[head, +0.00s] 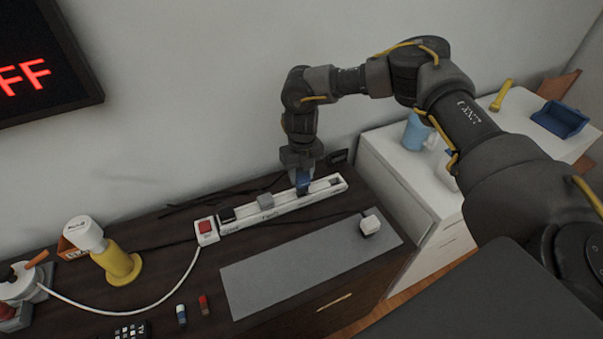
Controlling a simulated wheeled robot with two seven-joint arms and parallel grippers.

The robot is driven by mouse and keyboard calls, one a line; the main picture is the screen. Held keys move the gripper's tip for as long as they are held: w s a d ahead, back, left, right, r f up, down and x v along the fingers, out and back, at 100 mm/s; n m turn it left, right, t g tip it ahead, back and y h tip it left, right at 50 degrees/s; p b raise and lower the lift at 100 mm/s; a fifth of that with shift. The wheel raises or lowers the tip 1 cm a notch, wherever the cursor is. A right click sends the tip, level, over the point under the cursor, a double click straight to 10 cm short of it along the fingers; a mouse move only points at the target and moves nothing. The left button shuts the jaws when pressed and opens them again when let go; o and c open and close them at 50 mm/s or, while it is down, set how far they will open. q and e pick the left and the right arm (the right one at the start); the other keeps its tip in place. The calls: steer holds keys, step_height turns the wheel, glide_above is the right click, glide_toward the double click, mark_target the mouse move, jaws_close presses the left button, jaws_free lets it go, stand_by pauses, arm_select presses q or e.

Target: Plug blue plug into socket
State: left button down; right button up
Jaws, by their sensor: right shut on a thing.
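A white power strip (285,209) lies on the dark cabinet top along the wall. It has a red switch (205,227) at its left end, and a black plug (227,214) and a grey plug (265,201) on it. My right gripper (302,184) points down over the right part of the strip. It is shut on the blue plug (303,181), which is upright at the strip. I cannot tell whether its pins are in a socket. A dark opening shows on the strip right of it. My left gripper is not in view.
A grey mat (300,266) lies in front of the strip, with a white plug (370,225) on its right part. A yellow and white lamp-like object (112,252) stands left. Two small bottles (181,315) lie at the front. A white cabinet (398,187) stands right. A screen (40,62) reads "FF".

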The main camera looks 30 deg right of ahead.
mark_target(302, 175)
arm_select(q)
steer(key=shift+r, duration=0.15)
